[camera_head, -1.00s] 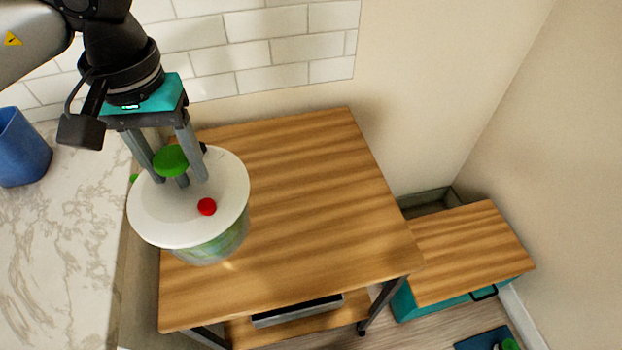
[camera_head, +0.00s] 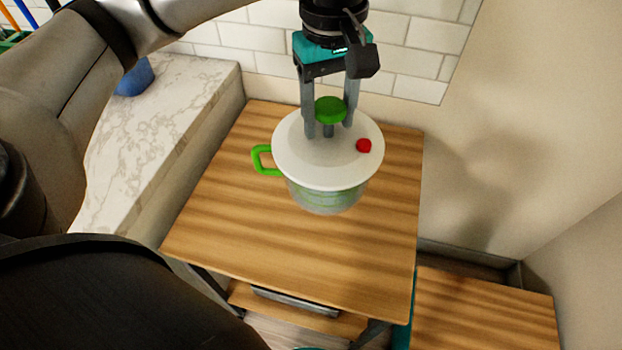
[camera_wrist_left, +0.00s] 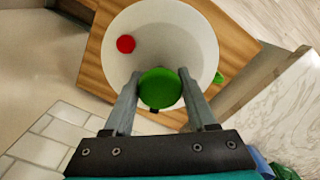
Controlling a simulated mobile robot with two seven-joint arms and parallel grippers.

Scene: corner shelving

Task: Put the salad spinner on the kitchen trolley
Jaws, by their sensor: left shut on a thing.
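The salad spinner (camera_head: 327,165) has a white lid, a green knob, a red button, a green side handle and a clear bowl. My left gripper (camera_head: 329,130) is shut on the green knob from above. The wrist view shows the spinner's white lid (camera_wrist_left: 195,35) below the left gripper (camera_wrist_left: 160,92), with the knob between its fingers. The spinner is upright over the wooden top of the kitchen trolley (camera_head: 260,240). I cannot tell whether its base touches the wood. My right gripper is not in view.
A marble counter (camera_head: 150,135) with a blue container (camera_head: 135,78) stands left of the trolley. A tiled wall (camera_head: 410,65) is behind it. A lower wooden-topped unit (camera_head: 480,310) stands at the right. The trolley top is otherwise clear.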

